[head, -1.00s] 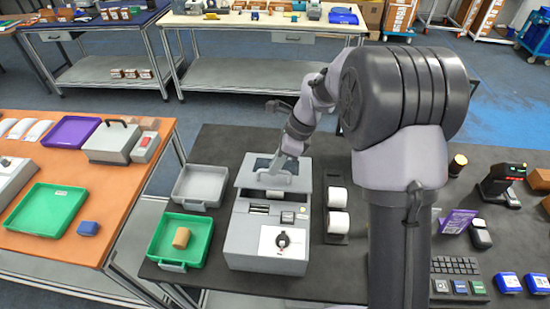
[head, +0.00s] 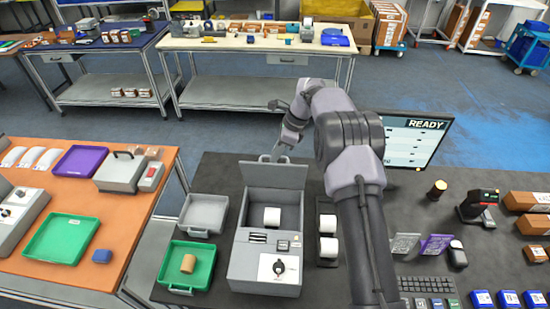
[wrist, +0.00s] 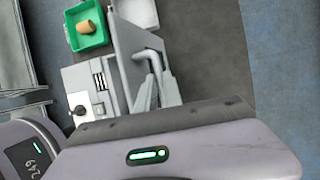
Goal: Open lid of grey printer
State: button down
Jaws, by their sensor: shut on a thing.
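The grey printer (head: 264,245) stands on the dark table, with a round black knob on its front panel. Its lid (head: 274,175) is raised upright at the back, and a white roll (head: 271,217) shows in the open bay. My gripper (head: 276,152) is at the lid's top edge, shut on the lid's handle (head: 266,158). In the wrist view the lid (wrist: 128,45) stands edge-on beside my gripper (wrist: 150,72), and the printer body (wrist: 92,82) lies to its left. The exact finger contact is small and partly hidden.
A grey tray (head: 189,226) and a green tray (head: 168,269) holding a tan roll (head: 188,263) stand left of the printer. A holder with white rolls (head: 328,248) is close on its right. A monitor (head: 413,138) reading READY stands behind my arm.

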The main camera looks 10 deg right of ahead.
jog(key=shift+w+d+f+p, duration=0.2)
jog(key=shift+w+p, duration=0.15)
jog(key=shift+w, duration=0.3)
jog(key=shift+w+d+f+p, duration=0.1)
jog(key=shift+w+f+p, duration=0.15)
jog(key=shift+w, duration=0.35)
jog(key=c, duration=1.5)
grip_release()
jog(key=shift+c, duration=0.2)
jog(key=shift+o, duration=0.3)
jog(key=shift+w+a, duration=0.1)
jog(key=shift+w, duration=0.05)
jog(key=shift+r, duration=0.2)
jog(key=p+v, duration=0.7)
jog(key=v, duration=1)
jog(key=shift+r, duration=0.2)
